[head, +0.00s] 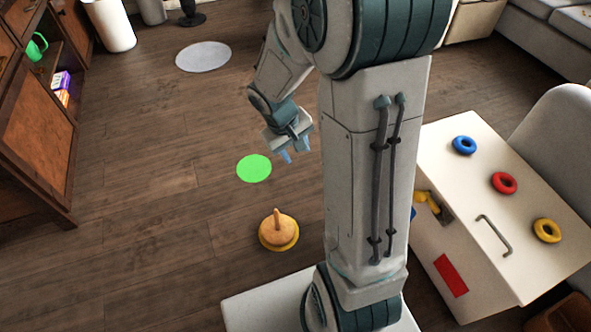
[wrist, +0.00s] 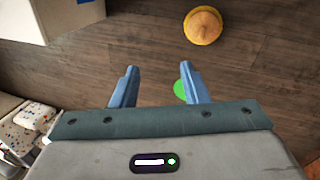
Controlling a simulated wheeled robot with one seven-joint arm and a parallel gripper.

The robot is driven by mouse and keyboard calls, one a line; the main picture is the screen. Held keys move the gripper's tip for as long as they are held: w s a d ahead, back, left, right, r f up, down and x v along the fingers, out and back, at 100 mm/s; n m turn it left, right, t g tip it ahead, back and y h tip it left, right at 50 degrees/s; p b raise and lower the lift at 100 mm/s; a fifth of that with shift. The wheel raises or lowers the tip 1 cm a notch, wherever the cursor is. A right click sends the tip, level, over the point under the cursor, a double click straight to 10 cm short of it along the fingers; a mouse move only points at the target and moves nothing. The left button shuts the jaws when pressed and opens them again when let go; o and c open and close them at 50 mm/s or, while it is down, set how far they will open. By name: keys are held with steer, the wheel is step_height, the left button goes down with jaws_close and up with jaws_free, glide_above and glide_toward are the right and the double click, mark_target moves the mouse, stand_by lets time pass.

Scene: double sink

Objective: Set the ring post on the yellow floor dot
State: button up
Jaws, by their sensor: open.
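The ring post (head: 277,228) is a wooden base with a short upright peg. It stands upright on the yellow floor dot (head: 292,246), whose rim shows around its lower edge in the head view. In the wrist view the ring post (wrist: 202,27) is at the top, with a yellow edge beside it. My gripper (head: 296,154) is open and empty above the floor, apart from the post, near a green floor dot (head: 254,168). Its two blue fingers also show in the wrist view (wrist: 158,88), spread with nothing between them.
A white cabinet (head: 450,140) at the right has blue (head: 464,145), red (head: 503,183) and yellow (head: 547,230) rings on top. A wooden shelf unit (head: 38,140) stands at the left. A grey round mat (head: 203,57) lies farther back. The floor between is clear.

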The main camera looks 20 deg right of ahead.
steer(key=s+a+r+m+y, duration=0.1)
steer(key=s+a+r+y, duration=0.2)
steer(key=s+r, duration=0.7)
steer(key=s+a, duration=0.2)
steer(key=s, duration=0.1)
steer(key=shift+s+m+t, duration=0.25)
steer(key=shift+m+t, duration=0.15)
steer(key=shift+a, duration=0.1)
steer(key=shift+c, duration=0.5)
